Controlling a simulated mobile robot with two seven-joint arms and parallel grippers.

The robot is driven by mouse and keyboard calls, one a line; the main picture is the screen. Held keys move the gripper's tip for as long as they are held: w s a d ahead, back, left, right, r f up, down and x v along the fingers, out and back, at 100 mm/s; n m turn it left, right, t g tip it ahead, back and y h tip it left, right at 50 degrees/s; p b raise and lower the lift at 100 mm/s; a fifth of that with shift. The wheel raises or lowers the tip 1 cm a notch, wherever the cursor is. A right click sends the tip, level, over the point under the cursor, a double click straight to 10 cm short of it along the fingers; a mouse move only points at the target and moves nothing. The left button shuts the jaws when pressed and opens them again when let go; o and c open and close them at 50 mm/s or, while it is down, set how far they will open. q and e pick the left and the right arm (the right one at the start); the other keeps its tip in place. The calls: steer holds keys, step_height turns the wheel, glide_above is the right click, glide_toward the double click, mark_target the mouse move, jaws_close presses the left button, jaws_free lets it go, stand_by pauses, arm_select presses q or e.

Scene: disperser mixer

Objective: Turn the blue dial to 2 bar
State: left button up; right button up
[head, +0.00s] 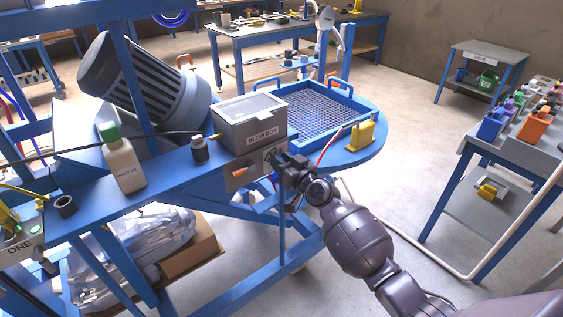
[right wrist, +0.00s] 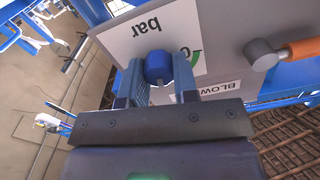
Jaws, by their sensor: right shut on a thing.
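The blue dial (right wrist: 159,67) sits on a grey panel in the right wrist view, in front of a white label plate (right wrist: 150,35). The plate reads "bar" upside down and shows part of a green arc. My right gripper (right wrist: 160,84) has a finger on each side of the dial and is shut on it. I cannot read the dial's setting, as the gripper covers much of the scale. In the head view my right gripper (head: 279,160) reaches the panel below the blow box and hides the dial. My left gripper is not in view.
An orange-handled lever (head: 239,172) sticks out left of the dial; it also shows in the right wrist view (right wrist: 290,49). The grey blow box (head: 250,120) stands above. A bottle (head: 120,160) and a small dark jar (head: 199,149) stand on the blue beam. A yellow object (head: 360,134) stands to the right.

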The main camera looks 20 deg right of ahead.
steer(key=m, duration=0.6)
steer(key=shift+d+f, duration=0.1)
steer(key=shift+f, duration=0.05)
steer(key=m, duration=0.6)
steer(key=shift+f+m, duration=0.1)
steer(key=shift+m, duration=0.2)
steer(key=o, duration=0.9)
steer(key=shift+d, duration=0.1)
steer(key=v, duration=1)
steer(key=shift+s+d, duration=0.1)
steer(key=shift+s, duration=0.25)
